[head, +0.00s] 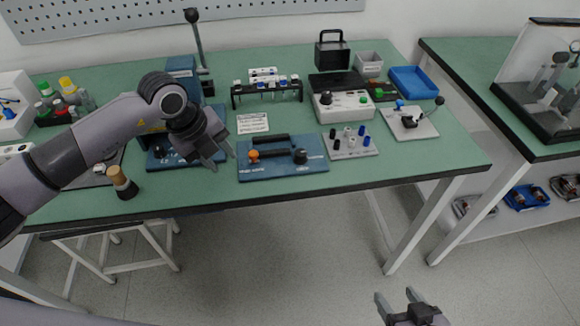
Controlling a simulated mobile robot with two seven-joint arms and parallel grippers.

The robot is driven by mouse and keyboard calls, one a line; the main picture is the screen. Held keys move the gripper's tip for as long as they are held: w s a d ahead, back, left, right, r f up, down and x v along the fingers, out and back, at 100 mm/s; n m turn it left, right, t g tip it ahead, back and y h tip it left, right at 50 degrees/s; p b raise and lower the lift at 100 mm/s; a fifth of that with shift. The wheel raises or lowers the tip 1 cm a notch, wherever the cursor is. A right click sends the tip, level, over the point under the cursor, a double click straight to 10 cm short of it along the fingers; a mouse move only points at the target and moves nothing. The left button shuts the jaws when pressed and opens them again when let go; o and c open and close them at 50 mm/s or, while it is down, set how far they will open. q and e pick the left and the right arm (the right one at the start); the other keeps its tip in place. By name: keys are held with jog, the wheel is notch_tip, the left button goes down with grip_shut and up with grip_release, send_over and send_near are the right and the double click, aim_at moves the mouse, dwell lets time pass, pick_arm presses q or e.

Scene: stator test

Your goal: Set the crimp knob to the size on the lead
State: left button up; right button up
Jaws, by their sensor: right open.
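A blue board (283,170) lies near the table's front edge. It carries a black bar handle, an orange knob (253,155) and a black round knob (300,156), which looks like the crimp knob. Its setting marks are too small to read. A rack (266,89) behind it holds several pieces with white and blue tops; I cannot make out a lead or its size. My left gripper (222,158) is just left of the blue board, above the table, its fingers apart and empty. My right gripper (396,298) is low at the bottom, in front of the table, open and empty.
A white label card (252,123) lies behind the board. A wooden-topped cylinder (121,181) stands near the left front edge.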

pick_arm(q)
jog(key=s+d+h, duration=0.1)
jog(key=d, duration=0.1)
jog(key=s+d+h, duration=0.1)
jog(key=d, duration=0.2)
jog(key=s+d+m+h, duration=0.1)
jog(key=d+h, duration=0.1)
jog(key=d, duration=0.1)
jog(key=shift+d+r, duration=0.1)
jog(key=shift+d, duration=0.05)
jog(key=s+d+r+h, duration=0.3)
jog(key=d+h, duration=0.2)
jog(key=d, duration=0.2)
jog(key=shift+r+m+h, duration=0.3)
jog(key=shift+r, duration=0.1)
